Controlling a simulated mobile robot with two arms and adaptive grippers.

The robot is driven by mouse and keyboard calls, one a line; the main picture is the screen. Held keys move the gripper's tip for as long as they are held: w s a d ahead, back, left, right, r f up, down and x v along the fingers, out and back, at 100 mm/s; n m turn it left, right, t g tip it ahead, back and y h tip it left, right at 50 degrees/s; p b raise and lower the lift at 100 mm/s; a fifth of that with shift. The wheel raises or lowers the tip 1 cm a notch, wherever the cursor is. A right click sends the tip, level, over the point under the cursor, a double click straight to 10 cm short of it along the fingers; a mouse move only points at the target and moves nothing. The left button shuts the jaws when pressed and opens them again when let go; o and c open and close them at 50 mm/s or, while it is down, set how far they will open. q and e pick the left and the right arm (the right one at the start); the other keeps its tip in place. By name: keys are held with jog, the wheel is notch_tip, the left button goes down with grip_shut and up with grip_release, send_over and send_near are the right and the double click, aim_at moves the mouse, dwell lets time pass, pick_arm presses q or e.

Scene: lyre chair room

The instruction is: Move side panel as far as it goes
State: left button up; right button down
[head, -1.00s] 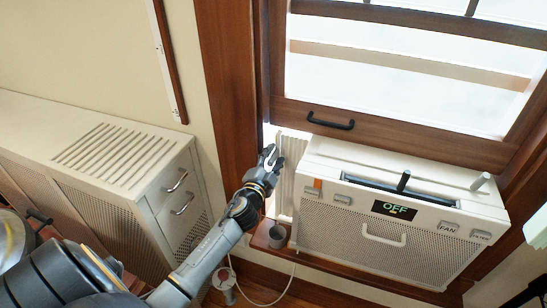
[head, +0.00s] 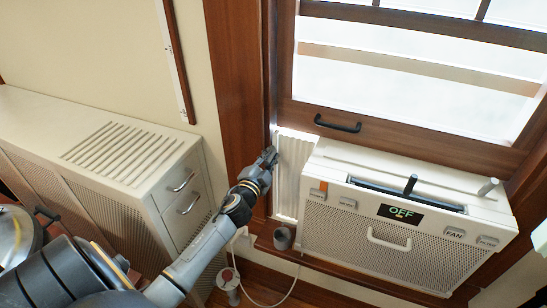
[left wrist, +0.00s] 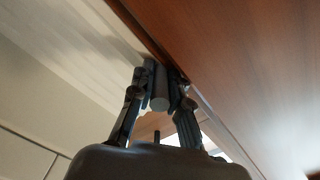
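The side panel (head: 293,175) is a white ridged strip between the brown window frame and the left end of the air conditioner (head: 385,235). Its left edge is close to the frame, with only a thin bright strip visible at the upper left. My left gripper (head: 269,158) is at the panel's left edge, beside the frame. In the left wrist view, my left gripper (left wrist: 160,80) has its fingers closed around a short grey cylindrical peg (left wrist: 159,95), with the white panel to the left and brown wood to the right. My right gripper is out of view.
The wooden window sash (head: 400,125) with a black handle (head: 338,123) is above the air conditioner, whose display reads OFF. A grey cup (head: 282,238) stands on the sill below the panel. A white cabinet (head: 105,190) is at the left.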

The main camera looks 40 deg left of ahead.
pick_arm(q)
jog(key=o, duration=0.4)
jog(key=shift+a, duration=0.3)
jog(key=shift+o, duration=0.2)
